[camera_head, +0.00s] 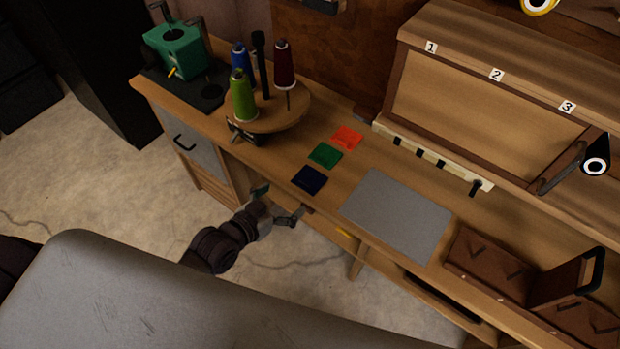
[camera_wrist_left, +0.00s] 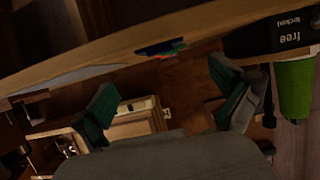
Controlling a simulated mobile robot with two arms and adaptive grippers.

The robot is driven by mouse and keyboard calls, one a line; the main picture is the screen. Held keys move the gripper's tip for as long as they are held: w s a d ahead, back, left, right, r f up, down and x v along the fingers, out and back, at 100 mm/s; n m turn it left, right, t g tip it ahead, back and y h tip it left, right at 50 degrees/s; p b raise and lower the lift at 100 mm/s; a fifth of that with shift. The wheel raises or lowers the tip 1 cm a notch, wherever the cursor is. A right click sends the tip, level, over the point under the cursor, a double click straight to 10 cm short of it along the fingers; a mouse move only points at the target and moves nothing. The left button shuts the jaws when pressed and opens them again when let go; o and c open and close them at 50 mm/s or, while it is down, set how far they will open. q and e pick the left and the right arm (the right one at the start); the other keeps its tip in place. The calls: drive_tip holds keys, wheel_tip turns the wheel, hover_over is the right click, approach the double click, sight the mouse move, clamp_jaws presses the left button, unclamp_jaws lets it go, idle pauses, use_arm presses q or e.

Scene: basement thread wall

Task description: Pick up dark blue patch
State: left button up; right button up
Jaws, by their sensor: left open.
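The dark blue patch (camera_head: 309,179) lies flat on the wooden bench near its front edge, with the green patch (camera_head: 325,155) and the orange patch (camera_head: 347,137) in a row behind it. My left gripper (camera_head: 279,203) is open and empty, in front of the bench edge and short of the dark blue patch. In the left wrist view the patches (camera_wrist_left: 160,48) show as a thin strip on the bench, beyond and between the open fingers (camera_wrist_left: 168,108). My right gripper is in neither view.
A round stand (camera_head: 290,112) with blue, green and dark red thread cones is left of the patches. A grey mat (camera_head: 397,214) lies to their right. A green box (camera_head: 176,50) stands at the far left end. A brown tray (camera_head: 487,262) is at the right.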

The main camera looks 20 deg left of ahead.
sight(301, 186)
use_arm(q)
drive_tip(key=x, duration=0.6)
drive_tip(key=shift+w+f+p, duration=0.15)
drive_tip(key=shift+w+p, duration=0.05)
drive_tip(key=shift+p, duration=0.15)
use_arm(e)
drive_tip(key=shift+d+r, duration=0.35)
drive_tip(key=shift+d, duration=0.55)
use_arm(q)
drive_tip(key=shift+c, duration=0.2)
drive_tip(key=c, duration=1)
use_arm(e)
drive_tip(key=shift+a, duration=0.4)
